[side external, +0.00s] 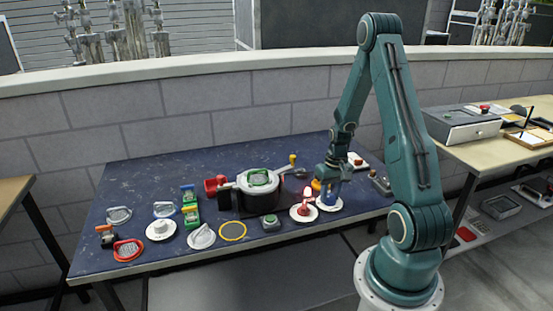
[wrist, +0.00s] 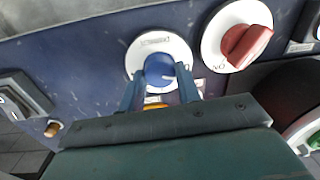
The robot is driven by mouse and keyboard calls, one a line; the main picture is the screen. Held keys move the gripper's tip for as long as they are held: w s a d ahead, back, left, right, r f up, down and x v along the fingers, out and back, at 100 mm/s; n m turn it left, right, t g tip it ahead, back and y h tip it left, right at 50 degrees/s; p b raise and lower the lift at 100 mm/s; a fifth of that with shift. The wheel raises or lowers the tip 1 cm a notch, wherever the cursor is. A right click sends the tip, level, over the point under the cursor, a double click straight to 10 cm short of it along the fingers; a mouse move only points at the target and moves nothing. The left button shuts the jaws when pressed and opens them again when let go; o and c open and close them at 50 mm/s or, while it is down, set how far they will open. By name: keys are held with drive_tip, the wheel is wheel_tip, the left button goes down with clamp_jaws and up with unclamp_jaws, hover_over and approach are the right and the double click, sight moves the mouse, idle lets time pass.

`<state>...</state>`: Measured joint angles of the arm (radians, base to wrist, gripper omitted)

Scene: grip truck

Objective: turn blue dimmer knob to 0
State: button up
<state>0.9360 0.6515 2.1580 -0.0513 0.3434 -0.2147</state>
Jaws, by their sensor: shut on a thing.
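The blue dimmer knob (wrist: 160,70) sits on a round white dial plate in the wrist view. In the side external view its white plate (side external: 330,204) shows under my gripper (side external: 332,190), near the table's front right. In the wrist view the two fingers of my gripper (wrist: 158,88) stand on either side of the blue knob and are shut on it. A pale mark shows on the plate's upper part, too small to read. The knob's pointer and the 0 mark cannot be made out.
A pressure cooker (side external: 258,192) stands further left. Several dials and switches fill the blue table (side external: 150,180).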

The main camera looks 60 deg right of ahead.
sight(331, 195)
drive_tip(key=shift+n, duration=1.1)
drive_tip(key=o, duration=1)
drive_tip(key=shift+r, duration=0.15)
drive_tip(key=r, duration=1.3)
drive_tip(key=shift+s+d+r, duration=0.1)
drive_tip(key=shift+d+r, duration=0.15)
drive_tip(key=shift+r, duration=0.05)
